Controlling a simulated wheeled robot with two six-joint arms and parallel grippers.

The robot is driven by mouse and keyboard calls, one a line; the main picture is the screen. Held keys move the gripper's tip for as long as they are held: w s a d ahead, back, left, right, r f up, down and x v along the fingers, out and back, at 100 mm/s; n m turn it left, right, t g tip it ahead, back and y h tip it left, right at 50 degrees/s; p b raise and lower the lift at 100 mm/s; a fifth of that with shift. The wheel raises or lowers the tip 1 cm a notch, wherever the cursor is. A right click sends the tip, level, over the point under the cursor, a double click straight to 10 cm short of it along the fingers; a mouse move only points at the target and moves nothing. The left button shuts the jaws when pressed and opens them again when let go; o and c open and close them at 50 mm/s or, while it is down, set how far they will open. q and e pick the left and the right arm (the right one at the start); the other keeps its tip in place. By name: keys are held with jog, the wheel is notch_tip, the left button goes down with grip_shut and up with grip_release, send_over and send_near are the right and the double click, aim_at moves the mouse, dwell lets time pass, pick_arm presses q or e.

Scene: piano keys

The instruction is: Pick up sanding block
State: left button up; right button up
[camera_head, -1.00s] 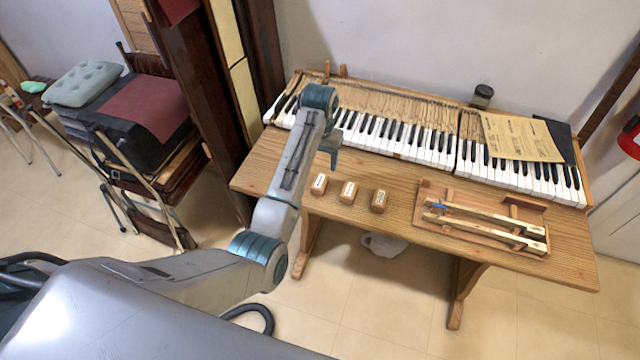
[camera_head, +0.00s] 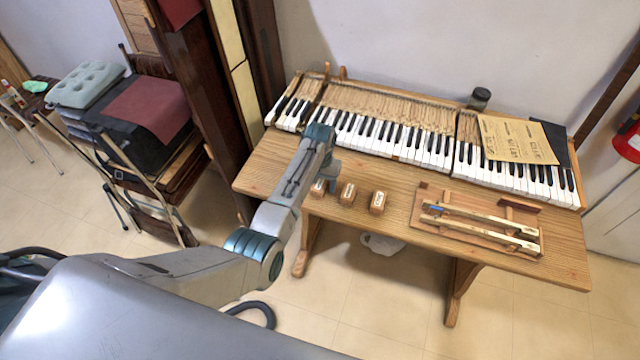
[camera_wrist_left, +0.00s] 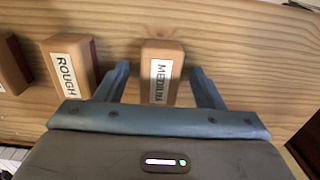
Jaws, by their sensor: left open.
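The block labelled ROUGH (camera_wrist_left: 70,66) is in the middle (camera_head: 347,194). The third block (camera_head: 377,202) is at the right, its label unreadable; the wrist view cuts it off. My left gripper (camera_wrist_left: 158,76) is open, with one finger on each side of the MEDIUM block in the picture and visible gaps. Its height over the block is unclear.
Piano keys (camera_head: 395,143) run along the table's back. A wooden frame with sticks (camera_head: 480,222) lies to the right. The table's front edge is close to the blocks.

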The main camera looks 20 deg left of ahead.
aim_at(320, 186)
pick_arm(q)
jog(key=shift+c, duration=0.5)
jog(key=c, duration=1)
jog(key=shift+o, duration=0.2)
jog(key=shift+r, duration=0.25)
jog(key=r+b, duration=0.1)
jog(key=s+r, duration=0.1)
jog(key=shift+d+r+b, duration=0.1)
jog(key=shift+r+b, duration=0.2)
jog(key=shift+b, duration=0.1)
jog(key=s+d+r+b, duration=0.1)
jog(key=s+d+b, duration=0.1)
jog(key=s, duration=1.3)
jog(key=shift+r+b, duration=0.4)
jog(key=shift+w, duration=0.1)
